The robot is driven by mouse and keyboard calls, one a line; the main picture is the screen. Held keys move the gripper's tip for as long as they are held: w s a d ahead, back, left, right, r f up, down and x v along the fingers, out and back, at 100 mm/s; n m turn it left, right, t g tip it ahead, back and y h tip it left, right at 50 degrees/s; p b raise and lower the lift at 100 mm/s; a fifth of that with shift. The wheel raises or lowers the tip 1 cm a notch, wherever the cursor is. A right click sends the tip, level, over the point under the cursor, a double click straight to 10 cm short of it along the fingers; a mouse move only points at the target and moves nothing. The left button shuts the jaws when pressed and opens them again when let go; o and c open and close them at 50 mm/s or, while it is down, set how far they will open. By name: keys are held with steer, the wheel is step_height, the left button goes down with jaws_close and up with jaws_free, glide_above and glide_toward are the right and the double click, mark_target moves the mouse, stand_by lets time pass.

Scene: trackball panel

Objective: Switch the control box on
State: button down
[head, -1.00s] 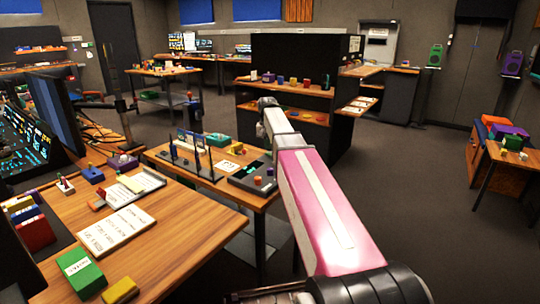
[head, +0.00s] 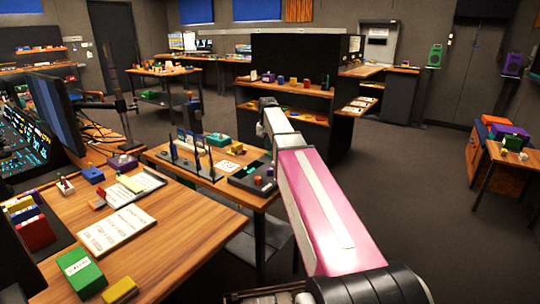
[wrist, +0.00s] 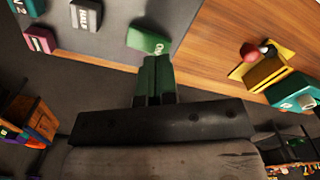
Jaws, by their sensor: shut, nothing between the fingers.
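The head view does not show the fingers.
A yellow box (wrist: 265,72) with a red ball and a teal box (wrist: 295,92) sit on the wooden table right of the panel in the wrist view. Upright dark posts (head: 197,160) stand left of the panel. A black shelf (head: 300,105) stands behind.

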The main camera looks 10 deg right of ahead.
mark_target(268, 153)
steer(key=shift+f, duration=1.3)
stand_by(1.3)
steer(key=shift+r, duration=3.5)
